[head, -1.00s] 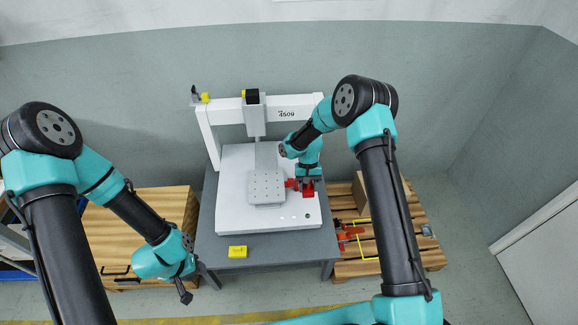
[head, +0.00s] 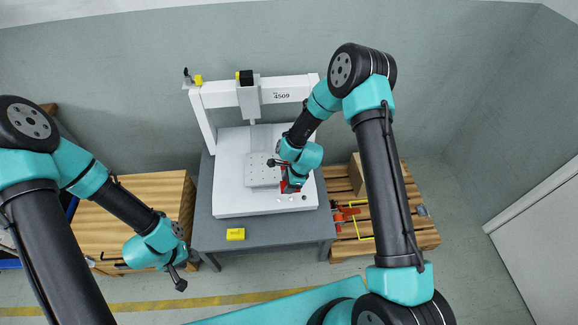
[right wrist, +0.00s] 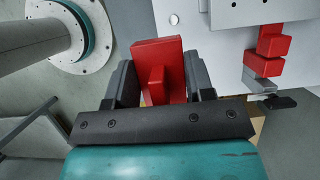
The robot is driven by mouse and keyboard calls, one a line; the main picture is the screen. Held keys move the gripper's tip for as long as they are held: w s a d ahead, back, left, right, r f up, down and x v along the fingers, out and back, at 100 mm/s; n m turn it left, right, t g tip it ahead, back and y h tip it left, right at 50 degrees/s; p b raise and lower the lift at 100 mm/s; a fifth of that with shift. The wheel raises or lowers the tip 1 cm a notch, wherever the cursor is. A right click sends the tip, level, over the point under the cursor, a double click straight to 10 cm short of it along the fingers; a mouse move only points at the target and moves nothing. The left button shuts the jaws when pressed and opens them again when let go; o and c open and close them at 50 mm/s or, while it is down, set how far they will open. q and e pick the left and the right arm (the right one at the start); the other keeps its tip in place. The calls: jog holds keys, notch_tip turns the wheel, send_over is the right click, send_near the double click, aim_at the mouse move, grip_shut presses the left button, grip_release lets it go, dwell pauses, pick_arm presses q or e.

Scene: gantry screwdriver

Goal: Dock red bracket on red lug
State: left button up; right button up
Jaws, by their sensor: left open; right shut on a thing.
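My right gripper (right wrist: 160,80) is shut on the red bracket (right wrist: 157,62), which sits between its dark fingers in the right wrist view. In the head view red (head: 289,187) shows just under this gripper, at the right of the grey drilled plate (head: 262,176). The red lug (right wrist: 275,42) appears as stacked red blocks at the plate's edge in the right wrist view, to the right of and apart from the bracket. In the head view the arm hides most of that area. My left gripper (head: 178,279) is open and empty, left of the grey table.
A white gantry (head: 282,90) spans the white machine bed (head: 240,208). A yellow block (head: 235,234) lies on the grey table's front edge.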

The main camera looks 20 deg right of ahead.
jog(key=w+d, duration=0.1)
jog(key=w, duration=0.4)
jog(key=w+d+f, duration=0.1)
jog(key=w, duration=0.4)
jog(key=w+d, duration=0.2)
jog(key=w, duration=0.2)
jog(key=shift+w+d+f, duration=0.1)
jog(key=shift+w+f, duration=0.1)
jog(key=shift+w, duration=0.2)
jog(key=shift+w+d, duration=0.1)
jog(key=shift+w, duration=0.25)
jog(key=shift+s+f, duration=0.1)
jog(key=shift+f, duration=1.7)
jog(key=shift+f, duration=0.6)
jog(key=o, duration=0.9)
jog(key=shift+o, duration=0.2)
jog(key=shift+r, duration=0.1)
